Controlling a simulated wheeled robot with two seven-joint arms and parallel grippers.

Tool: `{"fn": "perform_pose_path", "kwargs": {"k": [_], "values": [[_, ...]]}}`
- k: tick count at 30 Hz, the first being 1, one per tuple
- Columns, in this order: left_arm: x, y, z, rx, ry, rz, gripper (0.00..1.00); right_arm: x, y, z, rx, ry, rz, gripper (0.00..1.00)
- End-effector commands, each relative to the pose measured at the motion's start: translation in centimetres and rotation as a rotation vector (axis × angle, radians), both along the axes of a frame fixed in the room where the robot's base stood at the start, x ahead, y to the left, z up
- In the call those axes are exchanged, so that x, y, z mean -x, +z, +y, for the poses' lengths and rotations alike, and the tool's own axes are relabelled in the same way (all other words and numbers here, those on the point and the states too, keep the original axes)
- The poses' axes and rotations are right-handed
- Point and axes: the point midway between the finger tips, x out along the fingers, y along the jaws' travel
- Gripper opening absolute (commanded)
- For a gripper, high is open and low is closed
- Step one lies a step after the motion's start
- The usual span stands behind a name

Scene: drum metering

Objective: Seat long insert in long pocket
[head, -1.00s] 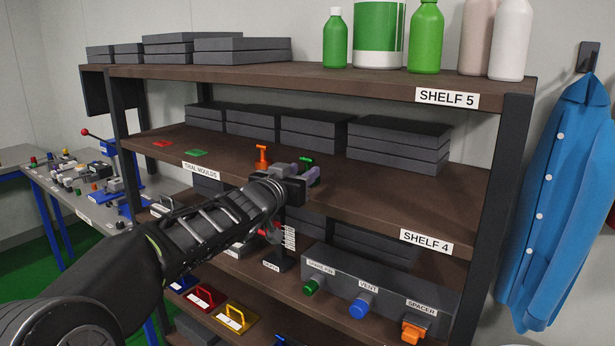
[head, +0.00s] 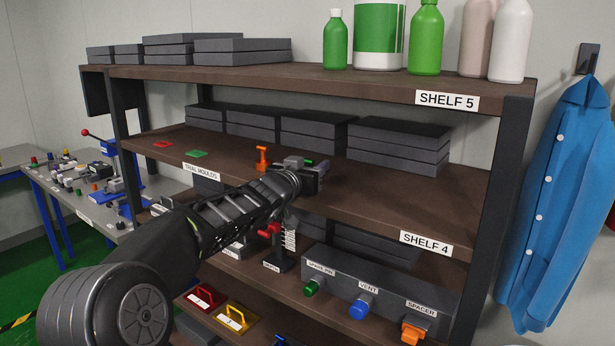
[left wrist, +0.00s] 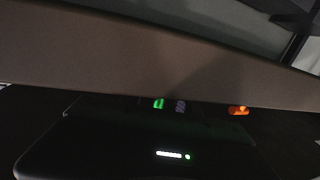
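My left gripper (head: 314,172) is over the front part of the middle shelf (head: 380,203), seen from behind; its fingers are mostly hidden, so I cannot tell whether it is open or shut. A small green piece (head: 309,162) shows just beyond it, and it also shows in the left wrist view (left wrist: 158,103) beside a dim purplish piece (left wrist: 180,106). An orange piece with a T-shaped top (head: 262,157) stands to the left of the gripper, and it also shows in the left wrist view (left wrist: 238,110). I cannot make out which piece is the long insert, nor the long pocket. My right gripper is not in view.
Red (head: 162,143) and green (head: 197,153) flat frames lie at the shelf's left. Dark stacked blocks (head: 398,146) fill its back. The upper shelf (head: 330,80) hangs above. Below, a grey box (head: 385,303) has coloured knobs. The shelf's right front is clear.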

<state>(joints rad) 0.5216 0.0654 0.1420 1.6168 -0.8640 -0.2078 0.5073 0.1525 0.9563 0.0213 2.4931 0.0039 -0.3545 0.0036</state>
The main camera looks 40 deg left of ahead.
Motion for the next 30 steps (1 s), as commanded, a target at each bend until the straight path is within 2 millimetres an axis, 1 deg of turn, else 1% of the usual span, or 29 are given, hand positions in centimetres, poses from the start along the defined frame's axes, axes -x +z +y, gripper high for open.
{"fn": "perform_pose_path", "kwargs": {"k": [16,27,30], "values": [[0.06,0.04,-0.03,-0.001,0.000,-0.001,0.37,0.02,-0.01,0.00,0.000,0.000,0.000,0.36],[0.06,0.06,-0.03,-0.001,0.000,-0.001,0.07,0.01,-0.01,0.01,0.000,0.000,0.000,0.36],[0.06,0.07,-0.03,-0.001,0.000,-0.001,0.00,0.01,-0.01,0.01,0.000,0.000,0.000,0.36]]}}
